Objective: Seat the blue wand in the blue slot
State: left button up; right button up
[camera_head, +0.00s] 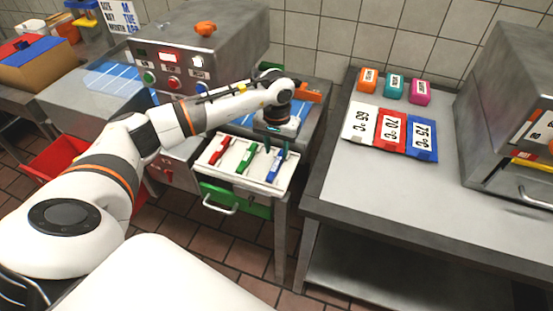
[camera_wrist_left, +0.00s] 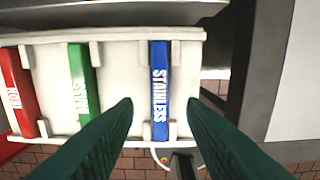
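The blue wand (camera_head: 275,165), lettered STAINLESS, lies at the right end of a white tray (camera_head: 227,176) in the pulled-out drawer. In the left wrist view the blue wand (camera_wrist_left: 160,75) runs lengthwise between white brackets at its far and near ends. I cannot tell how deep it sits, and no separate blue slot shows. My left gripper (camera_head: 277,149) is above the tray at the blue wand. In the wrist view its teal fingers (camera_wrist_left: 160,106) are apart, one on each side of the wand, with nothing visibly gripped. My right gripper is not in view.
A red wand (camera_head: 219,150) and a green wand (camera_head: 245,157) lie left of the blue one. The green drawer front (camera_head: 249,207) has a metal handle. A steel table (camera_head: 380,193) with coloured cards stands close on the right.

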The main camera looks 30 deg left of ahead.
aim_at(277, 163)
pick_arm(q)
notch_tip(277, 163, up, 7)
jog(key=b, duration=0.1)
dwell(0.6)
